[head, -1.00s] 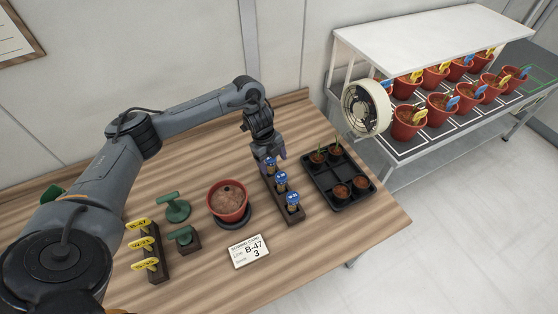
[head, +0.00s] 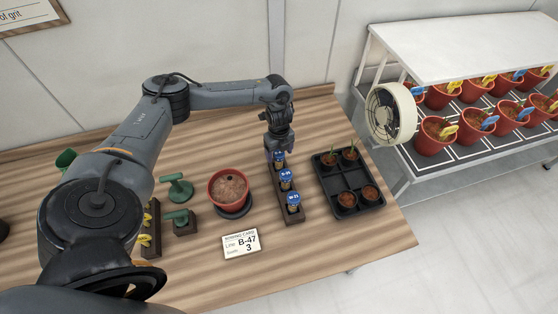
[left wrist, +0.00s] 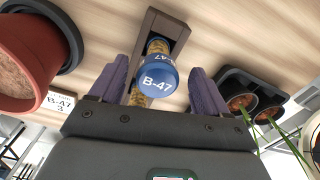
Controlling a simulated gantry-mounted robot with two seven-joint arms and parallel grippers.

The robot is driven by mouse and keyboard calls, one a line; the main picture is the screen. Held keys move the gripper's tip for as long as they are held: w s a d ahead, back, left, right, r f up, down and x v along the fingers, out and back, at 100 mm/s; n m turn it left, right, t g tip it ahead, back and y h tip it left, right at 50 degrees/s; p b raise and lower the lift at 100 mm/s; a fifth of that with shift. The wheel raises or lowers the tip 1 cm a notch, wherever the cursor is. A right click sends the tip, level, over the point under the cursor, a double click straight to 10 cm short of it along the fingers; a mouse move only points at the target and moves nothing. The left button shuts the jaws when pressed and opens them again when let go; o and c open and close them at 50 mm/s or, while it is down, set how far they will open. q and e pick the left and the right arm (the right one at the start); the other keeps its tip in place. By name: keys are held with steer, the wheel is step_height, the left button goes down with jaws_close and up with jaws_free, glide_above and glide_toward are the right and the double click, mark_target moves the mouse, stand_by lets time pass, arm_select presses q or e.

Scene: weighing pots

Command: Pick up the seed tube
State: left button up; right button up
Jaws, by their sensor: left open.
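A dark wooden rack (head: 287,212) on the table holds three seed tubes with blue caps in a row. The farthest seed tube (head: 280,163) is at my left gripper (head: 278,153). In the left wrist view its blue cap (left wrist: 157,76) reads B-47, and it stands between the two purple fingers of my open left gripper (left wrist: 158,68), with gaps on both sides. The middle tube (head: 286,182) and the nearest tube (head: 294,203) stand in the rack toward me. The sowing card (head: 241,243) reads B-47 and 3. My right gripper is not in view.
A red pot (head: 228,188) of soil stands on a dark round base left of the rack. A black tray (head: 346,181) of seedling pots is close on the right. A fan (head: 391,113) is beyond the tray.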

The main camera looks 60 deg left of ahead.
arm_select(q)
steer(key=shift+s+f, duration=0.1)
steer(key=shift+f, duration=2.2)
steer(key=c, duration=1.1)
steer(key=shift+r, duration=0.15)
